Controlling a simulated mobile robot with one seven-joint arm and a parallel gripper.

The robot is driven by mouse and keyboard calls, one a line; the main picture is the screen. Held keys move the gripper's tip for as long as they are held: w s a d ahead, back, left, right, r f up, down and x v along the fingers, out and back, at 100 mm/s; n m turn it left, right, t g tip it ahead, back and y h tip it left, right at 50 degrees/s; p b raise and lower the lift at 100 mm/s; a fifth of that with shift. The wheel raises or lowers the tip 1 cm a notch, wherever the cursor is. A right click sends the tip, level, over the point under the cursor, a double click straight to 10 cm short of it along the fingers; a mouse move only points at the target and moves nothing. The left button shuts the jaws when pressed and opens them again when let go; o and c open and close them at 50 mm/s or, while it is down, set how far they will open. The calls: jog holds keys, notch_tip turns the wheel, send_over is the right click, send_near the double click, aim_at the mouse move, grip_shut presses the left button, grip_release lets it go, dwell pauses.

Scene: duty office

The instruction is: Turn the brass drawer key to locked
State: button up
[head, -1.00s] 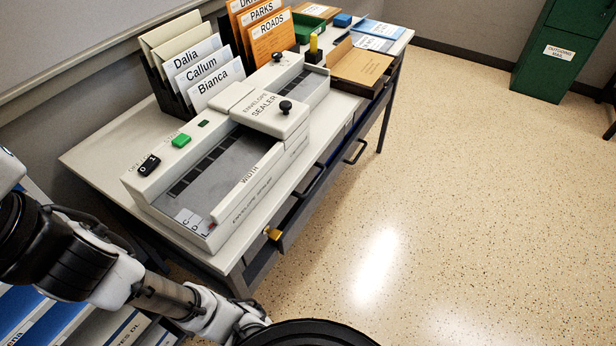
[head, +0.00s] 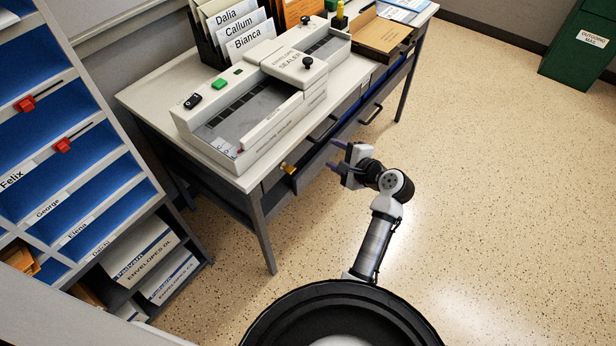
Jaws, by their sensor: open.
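The brass drawer key (head: 289,169) sticks out from the front of the desk, at the left end of the drawer row (head: 308,150). It is small in the head view, and I cannot tell which way it is turned. My gripper (head: 335,155) is open and empty, in front of the drawers. Its fingers point left toward the desk front. It is to the right of the key and apart from it.
The envelope sealer (head: 262,112) stands on the desk (head: 150,98). A blue pigeonhole rack (head: 60,150) is on the left. A green outgoing mail box (head: 580,45) stands at the far right. The speckled floor (head: 480,180) is clear on the right.

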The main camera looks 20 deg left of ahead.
jog(key=s+d+f+m+g+y, duration=0.2)
jog(key=s+f+m+y, duration=0.5)
jog(key=m, duration=0.3)
jog(key=w+a+h+p, duration=0.1)
jog(key=w+a+p, duration=0.1)
jog(key=a, duration=1)
jog(key=shift+w+a+p, duration=0.35)
jog(key=shift+w, duration=0.35)
jog(key=c, duration=1)
